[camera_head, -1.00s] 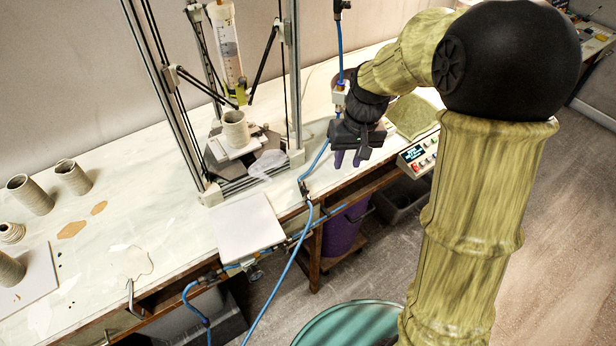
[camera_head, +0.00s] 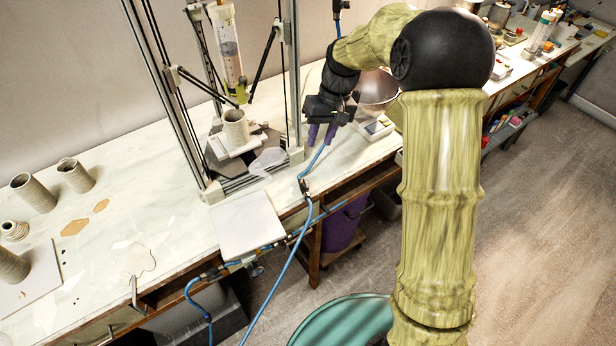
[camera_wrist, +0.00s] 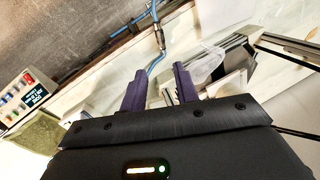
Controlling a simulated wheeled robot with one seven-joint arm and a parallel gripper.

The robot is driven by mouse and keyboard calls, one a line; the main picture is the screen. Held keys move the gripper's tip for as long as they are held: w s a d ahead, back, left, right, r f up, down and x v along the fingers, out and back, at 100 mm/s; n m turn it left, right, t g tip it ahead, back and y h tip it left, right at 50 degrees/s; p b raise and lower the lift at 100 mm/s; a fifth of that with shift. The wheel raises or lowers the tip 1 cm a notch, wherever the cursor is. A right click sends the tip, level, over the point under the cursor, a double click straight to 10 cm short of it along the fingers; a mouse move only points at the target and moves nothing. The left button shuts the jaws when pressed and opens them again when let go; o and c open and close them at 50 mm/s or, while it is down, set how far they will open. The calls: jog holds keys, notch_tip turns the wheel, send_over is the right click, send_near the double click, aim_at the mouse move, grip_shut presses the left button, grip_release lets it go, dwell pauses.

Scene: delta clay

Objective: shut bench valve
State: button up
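The bench valve looks to be the small metal fitting with a knob (camera_head: 256,269) at the bench's front edge, on the blue air line below the white board. It is small, and I cannot tell its handle position. A blue hose (camera_head: 287,250) with a dark inline fitting (camera_head: 303,187) runs up over the bench edge. My gripper (camera_head: 321,136) is above the bench, right of the printer frame, up and to the right of the valve. Its purple fingers are apart with nothing between them; the wrist view shows the same gap (camera_wrist: 160,88). The hose (camera_wrist: 155,62) passes beyond the fingertips there.
A delta clay printer (camera_head: 232,160) holding a clay pot (camera_head: 235,124) stands left of my gripper. A white board (camera_head: 246,222) lies at the bench edge. A purple bin (camera_head: 342,227) is under the bench; a teal round container (camera_head: 345,322) is on the floor.

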aim_at(306, 183)
jog(key=p+x, duration=0.2)
jog(key=x, duration=1.3)
jog(key=shift+f, duration=0.15)
jog(key=shift+c, duration=0.3)
jog(key=shift+a, duration=0.1)
grip_shut()
